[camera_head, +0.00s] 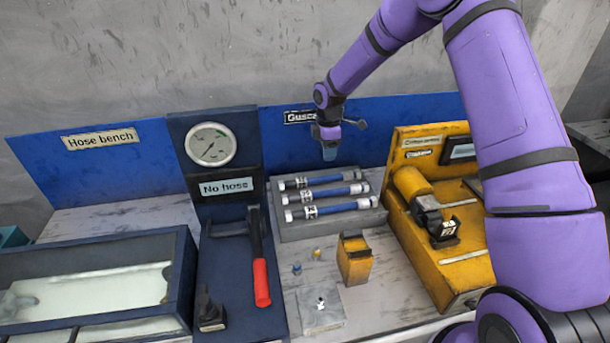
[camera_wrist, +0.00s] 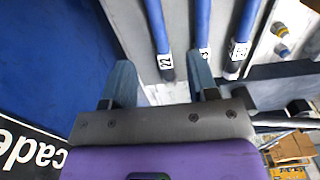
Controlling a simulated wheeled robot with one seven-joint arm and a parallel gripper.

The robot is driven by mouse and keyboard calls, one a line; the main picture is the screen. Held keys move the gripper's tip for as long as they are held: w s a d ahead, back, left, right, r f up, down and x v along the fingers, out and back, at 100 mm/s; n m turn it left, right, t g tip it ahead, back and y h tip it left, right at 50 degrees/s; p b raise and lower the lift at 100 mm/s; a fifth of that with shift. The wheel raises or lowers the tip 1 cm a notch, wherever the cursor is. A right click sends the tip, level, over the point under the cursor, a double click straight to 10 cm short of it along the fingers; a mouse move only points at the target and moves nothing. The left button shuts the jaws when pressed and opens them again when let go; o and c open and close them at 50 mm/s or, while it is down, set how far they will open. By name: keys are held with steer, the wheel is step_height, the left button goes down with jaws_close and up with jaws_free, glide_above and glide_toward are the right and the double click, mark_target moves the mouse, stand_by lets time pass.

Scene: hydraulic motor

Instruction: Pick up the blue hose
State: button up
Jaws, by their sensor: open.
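Three blue hoses with white number labels and pale end fittings lie side by side on a grey rack (camera_head: 290,232): the back hose (camera_head: 322,180), the middle hose (camera_head: 325,193) and the front hose (camera_head: 328,209). My gripper (camera_head: 330,152) is open and empty, pointing down above the rack's back edge, behind the back hose. In the wrist view, my gripper's (camera_wrist: 163,72) two fingers stand apart, and the labelled end of the leftmost hose (camera_wrist: 156,28) shows between them. A second hose (camera_wrist: 202,25) and a third (camera_wrist: 243,38) lie to its right. The height gap is hard to tell.
A blue back panel (camera_head: 275,150) stands close behind my gripper. A yellow fixture (camera_head: 440,255) is right of the rack. A gauge stand (camera_head: 212,185) and a red-handled tool (camera_head: 261,275) are left. A small yellow block (camera_head: 355,260) and small fittings lie in front.

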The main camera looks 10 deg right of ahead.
mark_target(320, 180)
steer(key=f, duration=1.1)
steer(key=shift+w+a+f, duration=0.25)
steer(key=shift+w+a, duration=0.1)
steer(key=shift+a, duration=0.05)
steer(key=shift+c, duration=0.5)
jaws_close()
